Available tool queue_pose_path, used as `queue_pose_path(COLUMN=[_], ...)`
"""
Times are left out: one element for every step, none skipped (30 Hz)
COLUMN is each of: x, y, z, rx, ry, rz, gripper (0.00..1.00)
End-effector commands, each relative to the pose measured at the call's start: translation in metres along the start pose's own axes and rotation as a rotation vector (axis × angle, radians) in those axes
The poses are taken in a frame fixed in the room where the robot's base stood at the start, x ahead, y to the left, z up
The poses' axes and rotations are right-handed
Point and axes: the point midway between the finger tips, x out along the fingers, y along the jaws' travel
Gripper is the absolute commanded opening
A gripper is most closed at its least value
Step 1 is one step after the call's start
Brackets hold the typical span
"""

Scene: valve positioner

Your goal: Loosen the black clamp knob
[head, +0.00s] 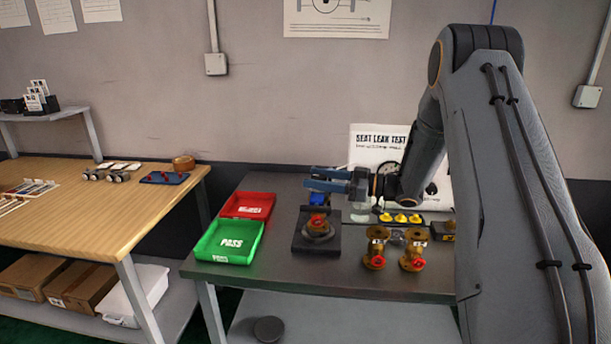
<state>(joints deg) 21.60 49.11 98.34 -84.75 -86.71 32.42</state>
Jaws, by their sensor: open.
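My gripper (308,180) has blue fingers and points left, above the back of the dark bench. Its jaws are open and I see nothing between them. Below and slightly right of it, a dark clamp fixture (300,245) stands on the bench. A round grey body with a brass valve and red top (318,222) sits in the fixture. The gripper is apart from the fixture. I cannot make out the black clamp knob for certain; it is too small, dark or hidden at this distance.
Green PASS tray (226,242) and red tray (248,205) stand left of the fixture. Two brass valves (375,248) (413,250) stand right. Behind are yellow-topped parts (400,218) and a SEAT LEAK TEST panel (380,137). The bench front (330,278) is clear.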

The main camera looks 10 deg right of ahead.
Motion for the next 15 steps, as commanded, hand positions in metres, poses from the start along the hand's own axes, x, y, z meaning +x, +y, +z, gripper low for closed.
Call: queue_pose_path(x=[0.009,0.013,0.018,0.022,0.025,0.029,0.031,0.033,0.035,0.036,0.037,0.038,0.038,0.038,0.038], y=[-0.001,-0.001,-0.001,-0.001,-0.001,-0.001,-0.001,-0.001,-0.001,-0.001,-0.001,-0.001,-0.001,-0.001,-0.001], z=[-0.001,-0.001,-0.001,-0.001,-0.001,-0.001,-0.001,0.000,0.000,0.000,0.000,0.000,0.000,0.000,0.000], rx=[0.000,0.000,-0.001,-0.001,-0.001,0.000,0.000,0.000,0.000,0.000,0.000,0.000,0.000,0.000,0.000], ry=[0.000,0.000,-0.001,-0.001,-0.001,-0.001,-0.001,0.000,0.000,0.000,0.000,0.000,0.000,0.000,0.000], rz=[-0.003,-0.003,-0.002,-0.002,-0.003,-0.003,-0.003,-0.002,-0.002,-0.002,-0.002,-0.003,-0.003,-0.003,-0.003], gripper=[0.52,0.52,0.52,0.52,0.52,0.52,0.52,0.52,0.52,0.52,0.52,0.52,0.52,0.52,0.52])
